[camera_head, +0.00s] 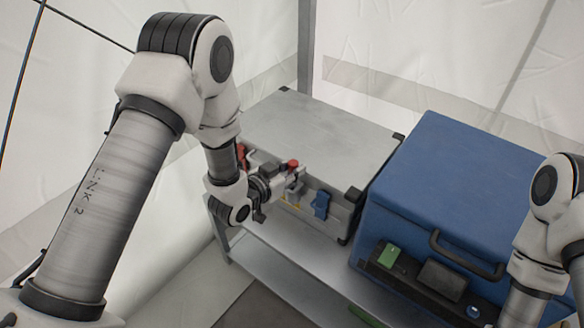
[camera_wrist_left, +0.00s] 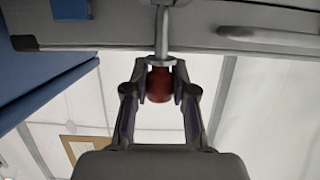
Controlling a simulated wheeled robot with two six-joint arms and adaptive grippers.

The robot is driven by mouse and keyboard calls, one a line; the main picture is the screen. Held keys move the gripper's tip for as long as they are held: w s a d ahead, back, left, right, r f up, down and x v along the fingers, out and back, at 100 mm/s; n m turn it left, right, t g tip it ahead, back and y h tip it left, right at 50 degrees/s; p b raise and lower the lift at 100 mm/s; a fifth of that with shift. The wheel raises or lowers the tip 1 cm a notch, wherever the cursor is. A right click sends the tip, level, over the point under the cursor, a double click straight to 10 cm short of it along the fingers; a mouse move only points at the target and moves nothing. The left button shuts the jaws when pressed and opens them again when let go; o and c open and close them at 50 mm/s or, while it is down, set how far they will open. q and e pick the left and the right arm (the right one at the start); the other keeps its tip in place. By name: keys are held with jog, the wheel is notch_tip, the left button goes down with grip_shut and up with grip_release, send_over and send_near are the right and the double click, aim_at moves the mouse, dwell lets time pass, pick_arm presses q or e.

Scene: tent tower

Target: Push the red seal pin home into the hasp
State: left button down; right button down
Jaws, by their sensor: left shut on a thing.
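The red seal pin (camera_head: 293,163) shows its red head at the front of the grey case (camera_head: 310,130). In the left wrist view the red head (camera_wrist_left: 159,86) sits between the fingertips of my left gripper (camera_wrist_left: 160,78), which is shut on it. A metal shank (camera_wrist_left: 161,35) runs from the head towards the case front. My left gripper (camera_head: 285,178) also shows in the head view, close against the case. The hasp is largely hidden by the gripper, and I cannot tell how deep the pin sits. My right gripper is outside the views.
A blue latch (camera_head: 321,204) is right of my left gripper on the case front. A blue box (camera_head: 455,175) with a dark handle stands to the right. Both stand on a grey shelf (camera_head: 285,285); its front strip is mostly bare. White tent walls rise behind.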

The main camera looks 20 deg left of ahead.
pick_arm(q)
jog(key=shift+f+b, duration=1.45)
jog(key=shift+f, duration=0.7)
jog(key=c, duration=0.9)
grip_release()
jog(key=shift+o, duration=0.2)
jog(key=v, duration=1.2)
